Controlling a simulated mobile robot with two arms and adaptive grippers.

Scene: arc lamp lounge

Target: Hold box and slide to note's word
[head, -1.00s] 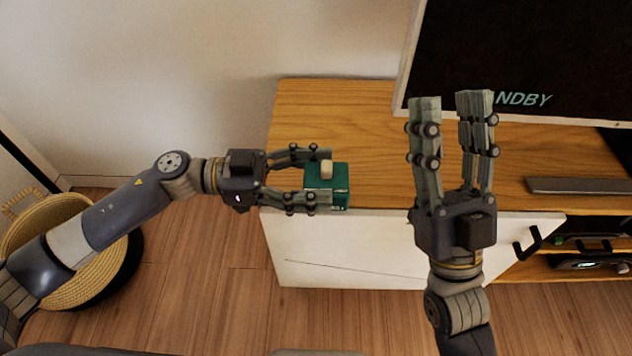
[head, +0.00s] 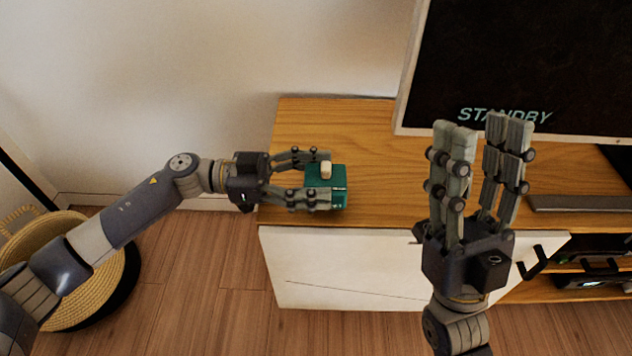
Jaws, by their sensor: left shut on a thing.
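A small green box (head: 340,187) with a cream slider knob (head: 326,169) on its top is above the left front part of the wooden cabinet top. My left gripper (head: 322,178) comes in from the left and is shut on the box, with a finger on each side of it. My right gripper (head: 482,128) is open and empty, fingers pointing up the picture, to the right of the box and in front of the screen. No note can be made out in this view. I cannot tell whether the box touches the cabinet top.
A screen (head: 520,70) reading "STANDBY" stands at the back right of the cabinet (head: 370,120). A grey bar (head: 580,203) lies below it. A white cabinet door (head: 340,270) has a dark handle. A woven basket (head: 70,270) stands on the floor at left.

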